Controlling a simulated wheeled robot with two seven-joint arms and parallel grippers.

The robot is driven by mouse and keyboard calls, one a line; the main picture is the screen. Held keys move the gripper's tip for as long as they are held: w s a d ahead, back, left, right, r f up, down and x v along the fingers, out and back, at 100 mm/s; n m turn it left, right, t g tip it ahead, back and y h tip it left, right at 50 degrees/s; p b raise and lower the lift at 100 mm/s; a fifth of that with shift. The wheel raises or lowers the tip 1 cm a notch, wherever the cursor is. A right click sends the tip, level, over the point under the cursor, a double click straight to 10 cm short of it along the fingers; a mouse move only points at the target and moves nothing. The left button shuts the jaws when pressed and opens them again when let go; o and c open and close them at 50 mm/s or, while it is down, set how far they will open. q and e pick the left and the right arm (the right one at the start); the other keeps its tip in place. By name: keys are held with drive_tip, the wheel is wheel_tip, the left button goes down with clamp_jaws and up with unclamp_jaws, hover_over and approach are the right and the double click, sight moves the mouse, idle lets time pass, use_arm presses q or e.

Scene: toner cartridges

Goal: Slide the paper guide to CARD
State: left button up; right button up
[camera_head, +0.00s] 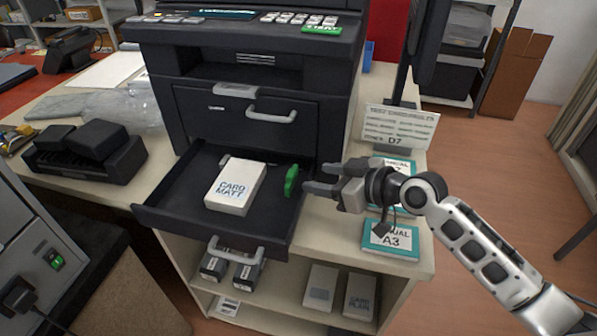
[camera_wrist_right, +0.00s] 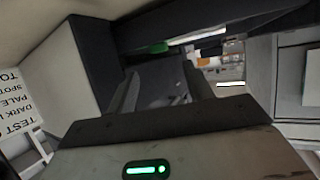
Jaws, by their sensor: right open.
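The green paper guide (camera_head: 291,181) stands in the right part of the open paper tray (camera_head: 165,201). A white CARD MATT pack (camera_head: 235,187) lies in the tray to the left of the guide. My right gripper (camera_head: 314,178) is open and empty at the tray's right side, just right of the guide, with its fingers pointing left. In the right wrist view, a green piece (camera_wrist_right: 158,48), likely the guide, shows beyond the open fingers (camera_wrist_right: 160,85). I cannot read any size marks in the tray. My left gripper is not in view.
The dark printer (camera_head: 247,110) rises behind the tray. A sign marked D7 (camera_head: 399,127) and teal-edged manuals (camera_head: 391,240) stand or lie to the right, near my right arm. A black holder (camera_head: 85,158) sits left. Packs lie on the shelf below (camera_head: 320,287).

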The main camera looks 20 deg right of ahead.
sight(291, 173)
drive_tip(key=x, duration=0.7)
drive_tip(key=shift+w, duration=0.1)
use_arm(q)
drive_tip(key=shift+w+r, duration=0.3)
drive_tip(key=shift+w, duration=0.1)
